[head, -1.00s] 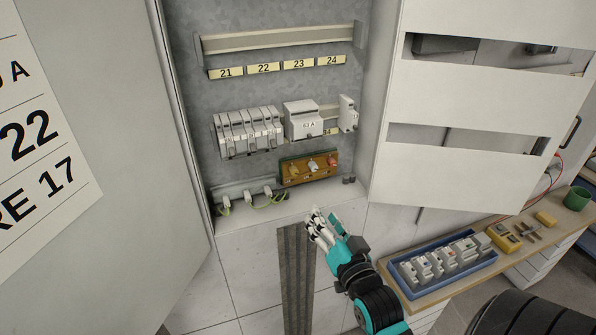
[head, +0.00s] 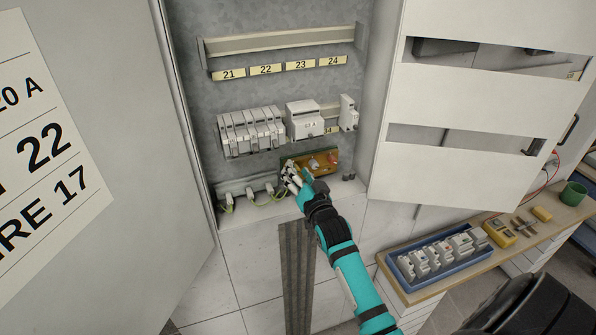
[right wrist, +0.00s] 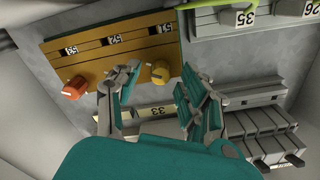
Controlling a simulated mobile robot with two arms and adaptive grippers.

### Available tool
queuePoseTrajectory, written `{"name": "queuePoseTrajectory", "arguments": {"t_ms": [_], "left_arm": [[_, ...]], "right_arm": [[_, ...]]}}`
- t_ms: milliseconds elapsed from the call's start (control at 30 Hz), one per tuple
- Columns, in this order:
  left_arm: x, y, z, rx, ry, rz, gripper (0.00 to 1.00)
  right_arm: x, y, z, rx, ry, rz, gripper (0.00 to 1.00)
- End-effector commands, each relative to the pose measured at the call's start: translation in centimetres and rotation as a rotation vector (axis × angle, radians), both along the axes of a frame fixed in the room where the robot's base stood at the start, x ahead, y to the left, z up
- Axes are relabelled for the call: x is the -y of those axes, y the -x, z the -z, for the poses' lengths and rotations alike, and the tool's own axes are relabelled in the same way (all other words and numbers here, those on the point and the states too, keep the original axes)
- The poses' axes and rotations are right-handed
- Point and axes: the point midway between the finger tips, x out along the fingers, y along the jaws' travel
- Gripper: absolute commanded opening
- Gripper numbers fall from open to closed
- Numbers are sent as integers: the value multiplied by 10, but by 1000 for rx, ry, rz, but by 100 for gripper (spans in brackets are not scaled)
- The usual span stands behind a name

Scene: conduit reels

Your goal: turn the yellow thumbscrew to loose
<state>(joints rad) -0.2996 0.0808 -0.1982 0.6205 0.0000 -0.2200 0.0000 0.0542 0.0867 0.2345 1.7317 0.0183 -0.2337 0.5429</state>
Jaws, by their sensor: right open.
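The yellow thumbscrew (right wrist: 160,72) shows in the right wrist view on an orange-brown block (right wrist: 100,51), by the slot labelled 51. My right gripper (right wrist: 160,84) is open, with its fingertips on either side of the yellow thumbscrew in the picture; I cannot tell whether they touch it. In the head view the right gripper (head: 292,170) is at the left end of the block (head: 323,170) and covers the yellow thumbscrew. A red thumbscrew (right wrist: 75,88) is at the block's other end. A pale one (head: 313,163) sits between. My left gripper is not in view.
A row of grey breakers (head: 250,130) is above the block. Terminals with green-yellow wires (head: 248,196) are to its left. The cabinet door (head: 470,110) stands open at right. A blue tray (head: 404,282) of breakers lies on the bench (head: 420,291).

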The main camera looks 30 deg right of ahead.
Motion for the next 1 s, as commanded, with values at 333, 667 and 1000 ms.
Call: {"name": "queuePoseTrajectory", "arguments": {"t_ms": [333,667,1000], "left_arm": [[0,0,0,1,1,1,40],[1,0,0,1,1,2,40],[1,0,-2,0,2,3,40]], "right_arm": [[1,-3,0,0,1,0,39],[1,-2,0,0,0,0,0],[1,-2,0,-9,33,0,0]]}}
